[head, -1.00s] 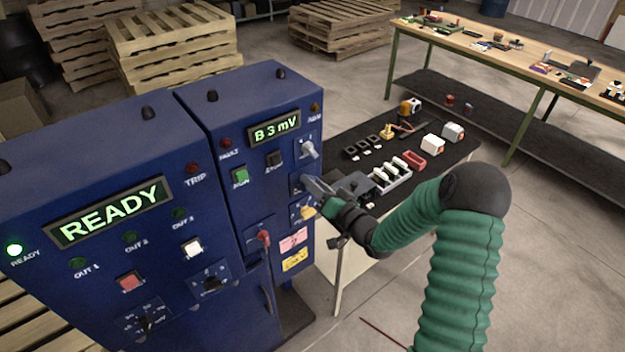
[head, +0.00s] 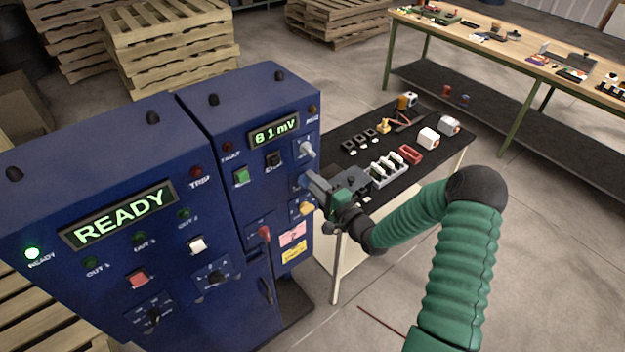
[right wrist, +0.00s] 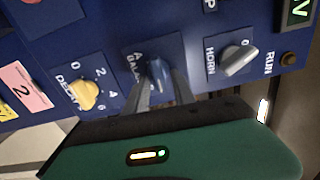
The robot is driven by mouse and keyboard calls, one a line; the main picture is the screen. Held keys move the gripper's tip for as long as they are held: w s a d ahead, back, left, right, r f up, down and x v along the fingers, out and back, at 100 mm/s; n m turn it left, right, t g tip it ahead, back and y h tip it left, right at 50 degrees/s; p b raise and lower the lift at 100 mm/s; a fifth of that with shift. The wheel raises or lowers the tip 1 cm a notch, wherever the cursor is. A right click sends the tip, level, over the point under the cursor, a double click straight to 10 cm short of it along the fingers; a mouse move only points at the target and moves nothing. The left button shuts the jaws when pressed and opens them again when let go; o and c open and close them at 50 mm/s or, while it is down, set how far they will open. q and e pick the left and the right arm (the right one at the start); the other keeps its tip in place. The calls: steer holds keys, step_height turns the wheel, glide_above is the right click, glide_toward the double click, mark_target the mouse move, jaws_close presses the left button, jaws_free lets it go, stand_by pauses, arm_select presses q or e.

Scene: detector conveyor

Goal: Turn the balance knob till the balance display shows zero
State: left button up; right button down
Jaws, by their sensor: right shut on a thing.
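The balance knob (right wrist: 155,72) is a small blue knob on the blue panel, under a label that reads partly as BALANCE in the right wrist view. My right gripper (right wrist: 160,86) is shut on it, one finger on each side. In the head view my right gripper (head: 309,184) reaches the panel's right part from the right and its fingers hide most of the knob. The balance display (head: 274,131) has green characters that read B 1 mV. My left gripper is not in view.
A grey horn knob (right wrist: 239,61) and a yellow knob (right wrist: 84,95) flank the balance knob closely. A black-topped table (head: 420,173) with small parts stands close behind my right gripper.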

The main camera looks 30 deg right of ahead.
steer(key=shift+s+f+m+p, duration=0.1)
steer(key=shift+f+m+p, duration=0.1)
steer(key=shift+m, duration=0.85)
steer(key=shift+w+f+m+p, duration=0.1)
steer(key=shift+f+m+p, duration=0.1)
steer(key=shift+m, duration=0.8)
steer(key=shift+s+f+m+p, duration=0.1)
steer(key=shift+f+m+p, duration=0.1)
steer(key=shift+m, duration=0.85)
steer(key=c, duration=1.4)
jaws_free()
steer(key=shift+c, duration=0.2)
steer(key=shift+d, duration=0.1)
